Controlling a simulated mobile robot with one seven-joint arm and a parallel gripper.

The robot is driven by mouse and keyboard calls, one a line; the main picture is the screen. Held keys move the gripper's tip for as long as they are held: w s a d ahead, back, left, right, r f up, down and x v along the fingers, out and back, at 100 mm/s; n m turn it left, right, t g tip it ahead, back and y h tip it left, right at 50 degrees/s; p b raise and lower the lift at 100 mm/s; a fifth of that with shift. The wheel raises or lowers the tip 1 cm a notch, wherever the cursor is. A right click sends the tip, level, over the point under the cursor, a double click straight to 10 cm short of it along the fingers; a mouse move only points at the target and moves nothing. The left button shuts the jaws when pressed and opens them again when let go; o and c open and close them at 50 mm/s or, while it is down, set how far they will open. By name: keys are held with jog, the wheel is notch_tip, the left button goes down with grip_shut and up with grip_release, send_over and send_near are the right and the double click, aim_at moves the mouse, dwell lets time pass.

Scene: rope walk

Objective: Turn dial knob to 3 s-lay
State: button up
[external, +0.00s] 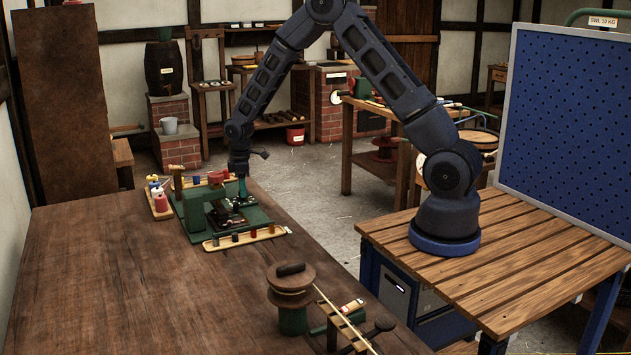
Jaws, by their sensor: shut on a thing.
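A green machine (194,213) with a dark flat bed stands on the brown table. My arm reaches down to it from the right. My gripper (242,197) points downward over the right part of the machine, low against its top. It is shut on a small part there, which I take as the dial knob. The knob is mostly hidden by the fingers and too small to make out. The dial's marks, the 3 s-lay label and where the knob points cannot be read.
A wooden strip with coloured pegs (227,241) lies in front of the machine. A tray with small bottles (158,199) is at its left. A wooden spool (290,279) and a rail fixture stand at the front right. The table's left front is clear.

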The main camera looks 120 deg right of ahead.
dwell(0.3)
jog(key=o, duration=1)
jog(key=shift+c, duration=0.2)
jog(key=shift+r, duration=0.1)
notch_tip(320, 180, up, 11)
